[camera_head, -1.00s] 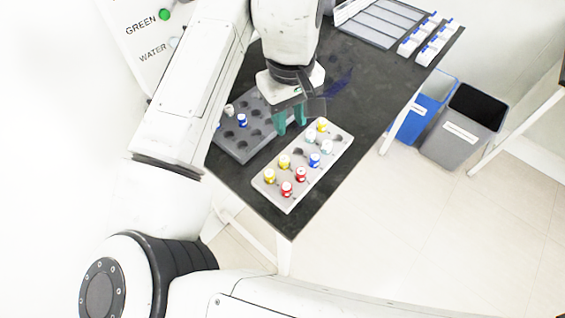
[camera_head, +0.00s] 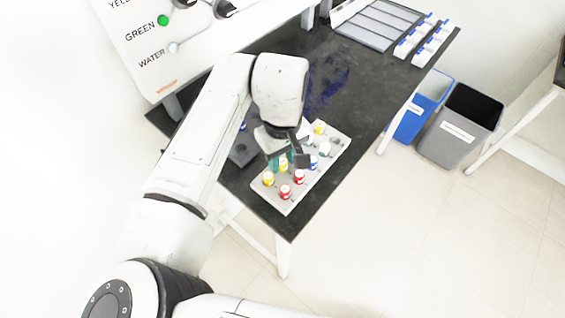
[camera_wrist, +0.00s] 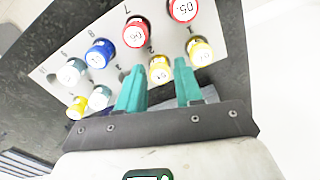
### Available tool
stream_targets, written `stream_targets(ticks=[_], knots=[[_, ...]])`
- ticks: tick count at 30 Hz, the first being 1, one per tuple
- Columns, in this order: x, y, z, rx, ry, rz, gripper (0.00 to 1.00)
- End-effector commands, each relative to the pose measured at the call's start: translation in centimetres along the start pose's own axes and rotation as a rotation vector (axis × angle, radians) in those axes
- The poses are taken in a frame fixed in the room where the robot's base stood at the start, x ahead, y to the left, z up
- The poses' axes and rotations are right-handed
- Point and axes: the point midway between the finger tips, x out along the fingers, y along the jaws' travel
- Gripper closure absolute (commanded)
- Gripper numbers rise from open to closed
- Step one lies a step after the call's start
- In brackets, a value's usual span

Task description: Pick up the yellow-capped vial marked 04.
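A yellow-capped vial (camera_wrist: 160,70) stands in a pale rack (camera_wrist: 226,28), between the two teal fingertips of my gripper (camera_wrist: 159,65); its number is too small to read surely. My gripper is open, with a gap visible beside the vial. Other yellow-capped vials stand at right (camera_wrist: 200,50) and at lower left (camera_wrist: 78,107) of the wrist view. In the head view my gripper (camera_head: 282,163) is over the rack (camera_head: 318,177), near a yellow-capped vial (camera_head: 283,166); another yellow cap (camera_head: 268,179) is to its lower left.
Red-capped vials marked 05 (camera_wrist: 183,10) and 06 (camera_wrist: 136,32) and a blue-capped vial (camera_wrist: 100,53) stand close by in the rack. A grey rack (camera_head: 243,153) lies left, partly hidden by my arm. Blue and grey bins (camera_head: 460,125) stand right of the dark table.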

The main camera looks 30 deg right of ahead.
Motion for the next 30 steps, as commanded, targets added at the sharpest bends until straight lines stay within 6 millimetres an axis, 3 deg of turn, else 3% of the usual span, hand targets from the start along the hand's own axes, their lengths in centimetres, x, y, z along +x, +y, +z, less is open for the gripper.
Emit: stream_targets(ticks=[9,20,30], knots=[[0.58,0.02,0.00,0.001,0.001,0.001,0.66],[0.54,0.02,-0.01,0.001,0.001,0.000,1.00],[0.47,0.03,-0.01,0.001,0.001,0.001,1.00]])
